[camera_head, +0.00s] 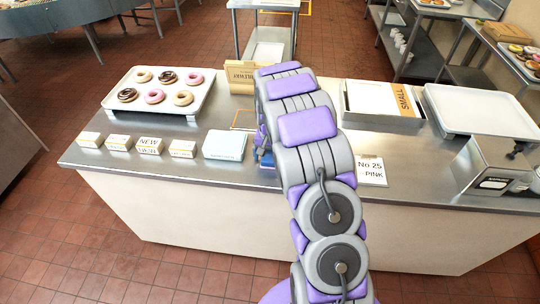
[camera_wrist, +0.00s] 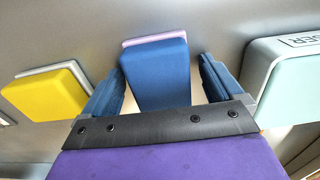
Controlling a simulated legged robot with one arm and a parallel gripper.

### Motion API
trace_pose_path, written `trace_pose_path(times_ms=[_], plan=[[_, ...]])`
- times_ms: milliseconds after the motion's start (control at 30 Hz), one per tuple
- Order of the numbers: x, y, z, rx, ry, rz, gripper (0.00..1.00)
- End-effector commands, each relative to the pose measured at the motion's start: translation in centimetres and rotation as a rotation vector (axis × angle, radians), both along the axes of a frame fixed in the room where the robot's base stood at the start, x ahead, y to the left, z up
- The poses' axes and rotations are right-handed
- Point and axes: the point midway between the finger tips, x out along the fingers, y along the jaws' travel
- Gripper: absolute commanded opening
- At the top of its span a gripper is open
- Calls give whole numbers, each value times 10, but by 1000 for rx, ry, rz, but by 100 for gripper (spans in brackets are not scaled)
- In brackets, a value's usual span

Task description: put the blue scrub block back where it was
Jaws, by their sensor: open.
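The blue scrub block (camera_wrist: 157,72) lies between the two fingers of my gripper (camera_wrist: 162,78) in the wrist view, with a pale lilac layer showing along its far edge. My gripper is open, with one dark blue finger on each side of the block. A narrow gap shows on the right; on the left, finger and block look very close, and I cannot tell if they touch. In the head view my arm hides most of the gripper and block; only a bit of blue shows beside it. An orange outline (camera_head: 243,119) is marked on the counter, partly behind my arm.
A yellow block (camera_wrist: 45,94) lies left of my gripper, and a pale teal box (camera_wrist: 285,82) stands close on the right. The counter (camera_head: 225,175) also holds a donut tray (camera_head: 148,108), small boxes (camera_head: 150,146), a white tray (camera_head: 470,115) and a "No 25 PINK" card (camera_head: 371,172).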

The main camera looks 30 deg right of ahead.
Motion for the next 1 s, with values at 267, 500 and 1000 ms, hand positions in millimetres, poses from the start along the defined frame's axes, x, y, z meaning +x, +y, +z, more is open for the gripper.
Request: trace_pose_path(times_ms=[267, 500, 1000], plan=[[0, 0, 2, -1, -1, 0, 93], [2, 0, 27, -2, -6, 0, 93], [1, 0, 117, 0, -4, 0, 93]])
